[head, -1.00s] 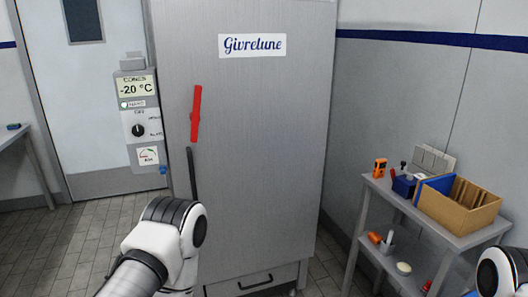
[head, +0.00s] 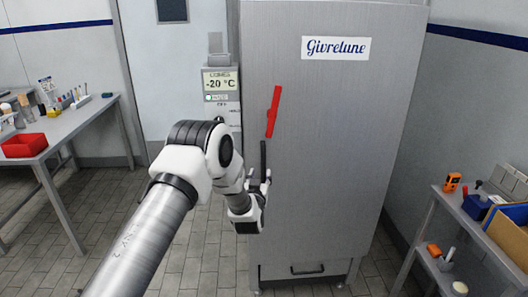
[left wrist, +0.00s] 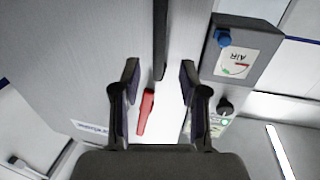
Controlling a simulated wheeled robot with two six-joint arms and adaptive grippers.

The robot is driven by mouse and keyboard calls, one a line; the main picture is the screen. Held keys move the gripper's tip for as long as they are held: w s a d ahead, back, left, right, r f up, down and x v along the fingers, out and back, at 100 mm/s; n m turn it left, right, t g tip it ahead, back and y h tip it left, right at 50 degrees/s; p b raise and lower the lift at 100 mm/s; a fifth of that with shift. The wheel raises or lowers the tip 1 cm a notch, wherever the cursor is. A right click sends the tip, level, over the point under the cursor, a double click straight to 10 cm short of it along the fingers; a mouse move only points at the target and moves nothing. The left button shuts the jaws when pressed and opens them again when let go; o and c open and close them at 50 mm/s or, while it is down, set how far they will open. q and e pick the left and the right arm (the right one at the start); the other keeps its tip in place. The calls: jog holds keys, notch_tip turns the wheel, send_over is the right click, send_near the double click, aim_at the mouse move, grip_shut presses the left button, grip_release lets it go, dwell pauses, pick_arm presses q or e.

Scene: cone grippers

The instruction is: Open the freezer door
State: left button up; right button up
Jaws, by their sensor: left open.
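The freezer (head: 335,140) is a tall grey cabinet with a "Givrelune" label, and its door looks closed. A red lever (head: 273,111) sits on the left side of its front, tilted slightly. Just below it is a dark vertical handle bar (head: 263,155). My left gripper (head: 259,181) is open at the lower part of this bar. In the left wrist view the bar (left wrist: 160,35) lies between the two open fingers (left wrist: 160,75), with gaps on both sides. The red lever (left wrist: 146,112) shows there too. Whether the fingers reach around the bar in depth is unclear. My right gripper is out of view.
A control panel reading -20 °C (head: 220,82) is left of the freezer. A table with a red bin (head: 24,145) stands far left. A shelf with tools (head: 475,230) stands right. Tiled floor is clear between the left table and the freezer.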

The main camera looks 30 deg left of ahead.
aim_at(263, 164)
pick_arm(q)
jog(key=p+x, duration=0.1)
jog(key=x, duration=0.7)
jog(key=shift+r, duration=0.2)
grip_shut()
